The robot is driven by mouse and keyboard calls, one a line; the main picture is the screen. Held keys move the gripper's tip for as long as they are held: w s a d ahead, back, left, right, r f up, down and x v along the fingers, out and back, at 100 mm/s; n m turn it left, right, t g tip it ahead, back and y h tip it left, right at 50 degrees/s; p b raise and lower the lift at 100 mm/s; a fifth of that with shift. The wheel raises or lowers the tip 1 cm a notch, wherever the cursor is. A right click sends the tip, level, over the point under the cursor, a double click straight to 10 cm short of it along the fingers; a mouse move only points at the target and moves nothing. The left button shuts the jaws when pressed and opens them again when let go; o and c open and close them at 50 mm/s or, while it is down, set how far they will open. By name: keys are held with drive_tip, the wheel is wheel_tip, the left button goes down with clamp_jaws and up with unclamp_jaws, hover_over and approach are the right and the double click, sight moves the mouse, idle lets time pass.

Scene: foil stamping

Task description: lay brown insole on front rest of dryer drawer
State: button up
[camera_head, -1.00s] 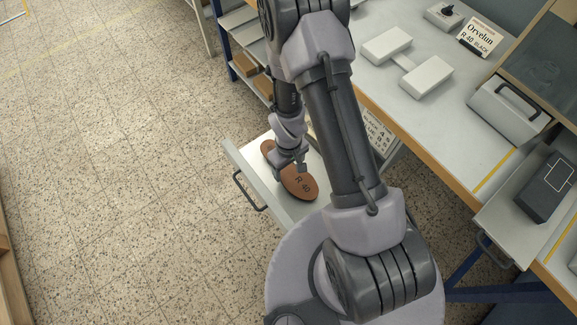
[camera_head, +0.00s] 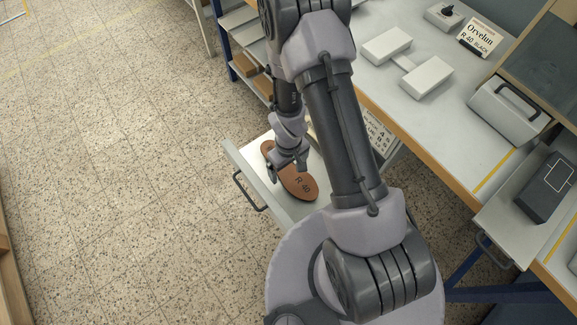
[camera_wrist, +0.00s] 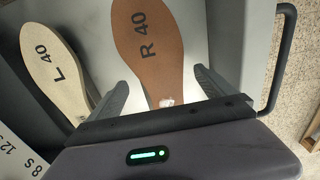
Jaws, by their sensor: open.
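The brown insole (camera_head: 297,186), marked R 40, lies flat in the pulled-out dryer drawer (camera_head: 240,158), close to its front panel. It also shows in the wrist view (camera_wrist: 150,40). My gripper (camera_head: 287,169) is just above the insole, over its middle. Its jaws are open, one finger on each side of the insole in the wrist view, with clear gaps. A cream insole (camera_wrist: 52,62), marked L 40, lies beside it, deeper in the drawer. The rest under the brown insole is hidden. My arm covers part of the drawer in the head view.
The drawer's dark handle (camera_head: 250,192) sticks out at the front. A workbench (camera_head: 450,122) carries white blocks (camera_head: 386,46), a sign (camera_head: 480,36) and a grey case with a handle (camera_head: 508,110). A dark box (camera_head: 547,187) stands at right. The floor (camera_head: 120,180) at left is clear.

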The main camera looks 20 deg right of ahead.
wheel_tip(320, 180, up, 17)
drive_tip(key=p, duration=0.7)
